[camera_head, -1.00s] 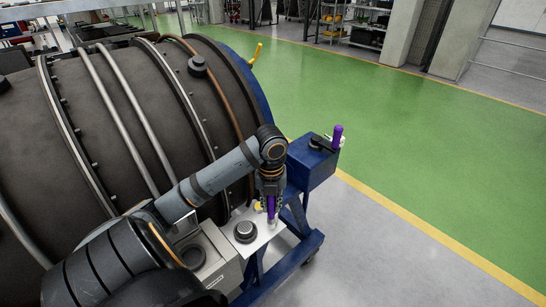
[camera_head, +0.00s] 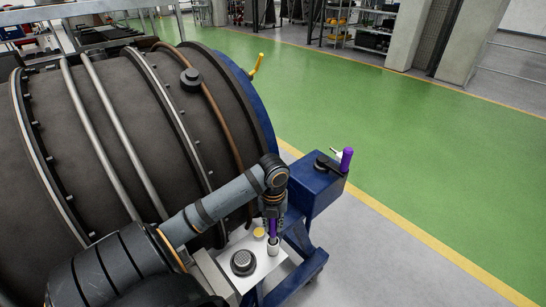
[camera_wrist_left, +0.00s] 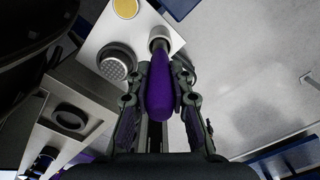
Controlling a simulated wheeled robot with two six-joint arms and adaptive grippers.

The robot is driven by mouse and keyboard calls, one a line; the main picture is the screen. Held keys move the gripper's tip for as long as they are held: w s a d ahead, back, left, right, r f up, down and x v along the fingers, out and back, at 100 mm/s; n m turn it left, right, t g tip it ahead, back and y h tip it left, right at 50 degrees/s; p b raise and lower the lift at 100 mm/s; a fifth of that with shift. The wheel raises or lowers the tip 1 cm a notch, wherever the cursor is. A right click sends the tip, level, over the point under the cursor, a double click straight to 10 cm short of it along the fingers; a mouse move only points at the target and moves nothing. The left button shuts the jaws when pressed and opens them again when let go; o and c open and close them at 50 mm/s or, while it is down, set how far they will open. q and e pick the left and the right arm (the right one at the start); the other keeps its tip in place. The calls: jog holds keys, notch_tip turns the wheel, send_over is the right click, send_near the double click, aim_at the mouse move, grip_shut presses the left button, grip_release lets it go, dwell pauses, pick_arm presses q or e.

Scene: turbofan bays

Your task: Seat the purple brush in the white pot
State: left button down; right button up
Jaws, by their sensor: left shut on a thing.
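My left gripper (camera_head: 272,222) is shut on the purple brush (camera_wrist_left: 159,88) and points down over the white plate. The brush also shows between the fingers in the head view (camera_head: 272,229). The small white pot (camera_head: 273,247) stands on the plate directly below the brush, and its rim shows in the wrist view (camera_wrist_left: 158,33). The brush's lower end is at the pot's mouth. I cannot tell how deep it sits. My right gripper is out of view.
The white plate (camera_head: 262,277) also holds a dark round knob (camera_head: 243,262) and a yellow disc (camera_head: 259,232). A blue box (camera_head: 314,188) carries another purple-handled item (camera_head: 346,159). The large dark engine casing (camera_head: 110,120) fills the left. Green floor (camera_head: 400,130) lies open at right.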

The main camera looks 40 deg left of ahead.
aim_at(273, 230)
pick_arm(q)
notch_tip(273, 230, down, 3)
jog(key=shift+s+d+f, duration=0.1)
jog(key=shift+f, duration=0.35)
jog(key=c, duration=1.2)
grip_release()
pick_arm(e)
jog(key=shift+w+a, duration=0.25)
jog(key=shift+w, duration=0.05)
pick_arm(q)
jog(key=shift+r, duration=0.3)
notch_tip(273, 230, up, 12)
jog(key=shift+f, duration=0.1)
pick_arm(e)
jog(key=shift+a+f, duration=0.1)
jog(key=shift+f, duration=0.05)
